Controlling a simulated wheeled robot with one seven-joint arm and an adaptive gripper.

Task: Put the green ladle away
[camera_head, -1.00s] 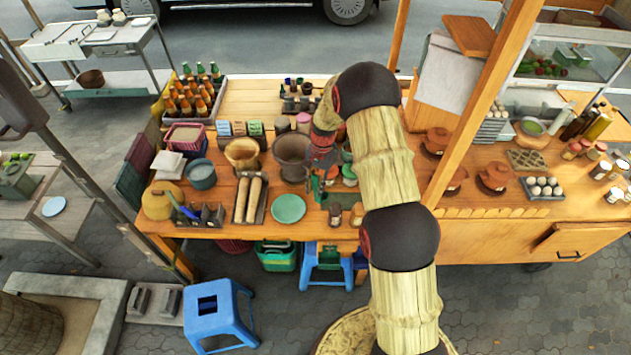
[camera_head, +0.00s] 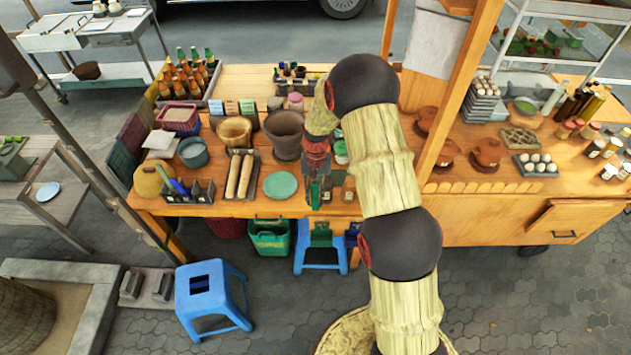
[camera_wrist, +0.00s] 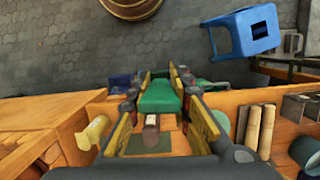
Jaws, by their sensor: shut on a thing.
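My gripper (camera_head: 317,178) hangs over the front part of the wooden table, right of the round green plate (camera_head: 280,185). It also shows in the wrist view (camera_wrist: 160,80), with its fingers on both sides of a green piece (camera_wrist: 160,97). I take this piece for the green ladle, which shows as a small green patch at the gripper (camera_head: 315,193) in the head view. The gripper is shut on it. The ladle's full shape and its exact height over the table are hard to tell, and part of it is hidden by the fingers.
Left of the plate are a tray with rolling pins (camera_head: 240,178) and a dark caddy (camera_head: 178,194). A stone mortar (camera_head: 287,135) stands behind. A small jar (camera_head: 348,193) is right of the gripper. A wooden post (camera_head: 450,110) rises at the right. Below are a green basket (camera_head: 270,236) and blue stools (camera_head: 212,298).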

